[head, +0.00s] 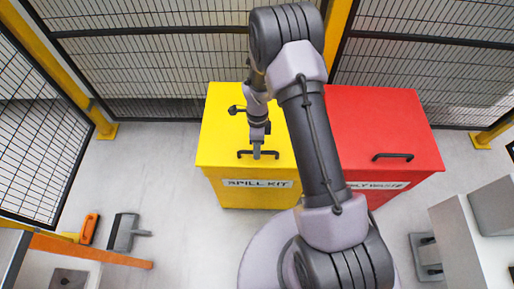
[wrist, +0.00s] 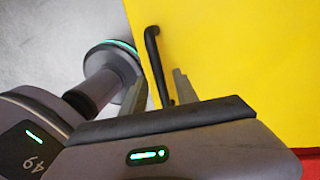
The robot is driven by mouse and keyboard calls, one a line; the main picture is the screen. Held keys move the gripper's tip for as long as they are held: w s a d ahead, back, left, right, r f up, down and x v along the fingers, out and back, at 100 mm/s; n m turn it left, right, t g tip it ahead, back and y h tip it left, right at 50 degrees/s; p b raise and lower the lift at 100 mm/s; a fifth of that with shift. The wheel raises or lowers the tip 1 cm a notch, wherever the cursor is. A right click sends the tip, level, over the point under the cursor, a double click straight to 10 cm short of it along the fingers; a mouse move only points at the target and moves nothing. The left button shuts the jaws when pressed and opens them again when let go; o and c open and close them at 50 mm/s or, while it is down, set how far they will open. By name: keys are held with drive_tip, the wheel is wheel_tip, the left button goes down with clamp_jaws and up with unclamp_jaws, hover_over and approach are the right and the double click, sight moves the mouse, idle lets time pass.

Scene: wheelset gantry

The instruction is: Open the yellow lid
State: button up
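The yellow lid (head: 222,127) lies flat and closed on the yellow spill kit box (head: 240,195), and it fills much of the wrist view (wrist: 230,50). Its black bar handle (head: 243,153) is near the front edge; in the wrist view the handle (wrist: 152,45) runs down toward my gripper. My gripper (head: 257,153) points down at the handle. In the wrist view my gripper (wrist: 161,78) has its two fingers apart, with the handle between them in the picture. A gap shows beside the handle. Whether a finger touches it I cannot tell.
A red bin (head: 375,120) with its own black handle (head: 393,156) stands close on the right. Mesh fencing (head: 150,60) is behind and at the left. An orange tool (head: 89,228) and a grey object (head: 123,232) lie on the floor at left. Grey floor is clear left of the box.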

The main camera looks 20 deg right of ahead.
clamp_jaws()
idle(1.4)
